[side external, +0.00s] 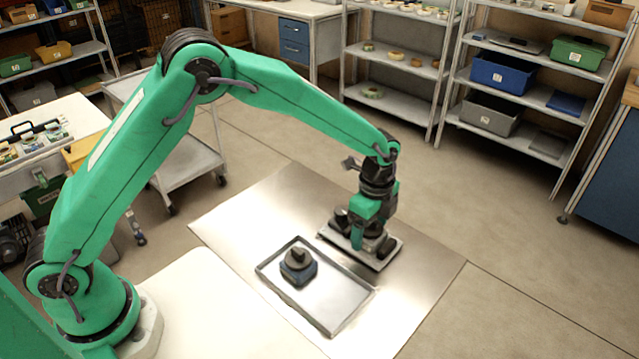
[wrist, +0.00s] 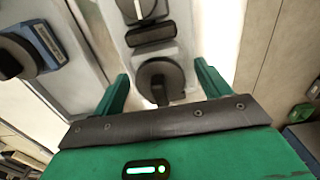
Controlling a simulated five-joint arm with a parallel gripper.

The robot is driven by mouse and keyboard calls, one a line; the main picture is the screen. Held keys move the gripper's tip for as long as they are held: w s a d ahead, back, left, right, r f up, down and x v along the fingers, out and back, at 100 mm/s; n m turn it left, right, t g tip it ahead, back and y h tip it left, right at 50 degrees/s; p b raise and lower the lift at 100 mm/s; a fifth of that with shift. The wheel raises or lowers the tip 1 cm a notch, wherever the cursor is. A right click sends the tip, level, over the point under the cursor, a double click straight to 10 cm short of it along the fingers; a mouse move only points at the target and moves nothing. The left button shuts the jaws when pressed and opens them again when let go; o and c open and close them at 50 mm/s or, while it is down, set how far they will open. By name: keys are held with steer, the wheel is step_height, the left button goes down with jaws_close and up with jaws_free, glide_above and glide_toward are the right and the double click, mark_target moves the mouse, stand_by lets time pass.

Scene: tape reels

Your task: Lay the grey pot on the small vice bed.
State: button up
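My gripper (side external: 364,240) is over a flat grey rack (side external: 384,262) that holds dark round pieces. In the wrist view its two green fingers (wrist: 162,88) are spread apart. A dark grey round piece with a raised bar (wrist: 158,74) shows between and beyond them; I cannot tell whether they touch it. Another round piece (wrist: 140,8) and a dark rectangular slot (wrist: 152,34) lie farther along the rack. A blue block (side external: 300,277) with a dark grey knobbed piece (side external: 298,257) on it stands in the shallow tray. I cannot tell for sure which piece is the grey pot or the vice bed.
The shallow grey tray (side external: 340,326) lies left of the rack on a shiny metal sheet (side external: 425,290). The tray's right half is bare. Shelves (side external: 400,100) and a trolley (side external: 187,165) stand farther back, clear of the work.

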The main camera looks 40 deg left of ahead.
stand_by(0.3)
step_height(320, 180, up, 12)
steer(key=shift+r, duration=0.15)
stand_by(0.6)
stand_by(0.5)
steer(key=s+a+r+n+t, duration=0.3)
steer(key=s+a+r+n, duration=0.6)
steer(key=s+a+r, duration=0.3)
steer(key=s+a+f+n+t, duration=0.1)
steer(key=s+a+n, duration=0.2)
steer(key=s, duration=0.4)
steer(key=s+a+f+n+t, duration=0.1)
steer(key=s+a+n, duration=0.3)
steer(key=s, duration=0.4)
steer(key=shift+n+t, duration=0.3)
steer(key=shift+n, duration=0.5)
